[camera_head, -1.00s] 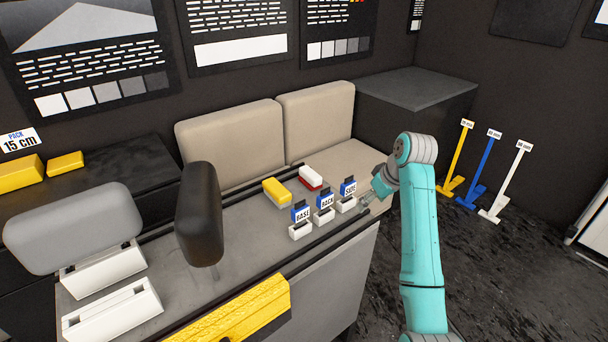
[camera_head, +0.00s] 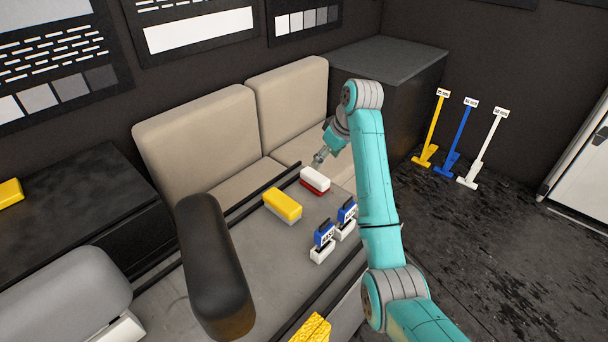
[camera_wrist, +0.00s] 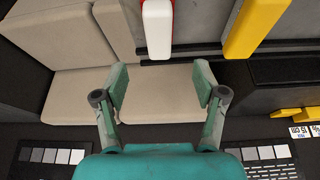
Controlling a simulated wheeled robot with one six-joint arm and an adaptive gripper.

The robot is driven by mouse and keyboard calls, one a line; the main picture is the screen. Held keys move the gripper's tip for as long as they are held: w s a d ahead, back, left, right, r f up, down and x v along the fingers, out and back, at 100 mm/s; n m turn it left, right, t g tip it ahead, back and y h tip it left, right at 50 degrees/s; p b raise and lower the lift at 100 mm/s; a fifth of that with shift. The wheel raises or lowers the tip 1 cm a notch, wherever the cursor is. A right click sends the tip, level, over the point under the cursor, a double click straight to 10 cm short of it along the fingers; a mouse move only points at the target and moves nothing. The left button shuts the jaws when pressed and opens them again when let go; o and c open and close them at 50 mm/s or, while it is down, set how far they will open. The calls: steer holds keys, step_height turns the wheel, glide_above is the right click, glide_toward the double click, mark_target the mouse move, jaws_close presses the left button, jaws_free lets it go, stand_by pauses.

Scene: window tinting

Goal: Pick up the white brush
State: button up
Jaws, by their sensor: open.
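The white brush (camera_head: 316,178) has a white top and a red lower part. It lies on the grey counter beside the yellow brush (camera_head: 282,204). In the wrist view the white brush (camera_wrist: 158,28) is at the top middle, beyond the fingertips and roughly in line with the space between them. My gripper (camera_head: 320,158) is close behind the white brush, on the seat side. In the wrist view my gripper (camera_wrist: 160,76) is open, with nothing between its fingers. The yellow brush (camera_wrist: 256,24) also shows there at the upper right.
Blue-topped labelled tools (camera_head: 325,236) stand in white holders near the counter's front edge. A dark headrest (camera_head: 214,265) stands at the left. The beige seat (camera_head: 236,184) is behind the counter. Yellow, blue and white stands (camera_head: 483,150) are on the floor at the right.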

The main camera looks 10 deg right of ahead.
glide_above(316, 175)
steer(key=s, duration=0.2)
steer(key=f, duration=0.4)
steer(key=shift+d+f, duration=0.1)
steer(key=shift+d, duration=0.2)
steer(key=shift+x, duration=3)
steer(key=shift+w+d, duration=0.15)
steer(key=shift+f, duration=0.25)
steer(key=c, duration=1.3)
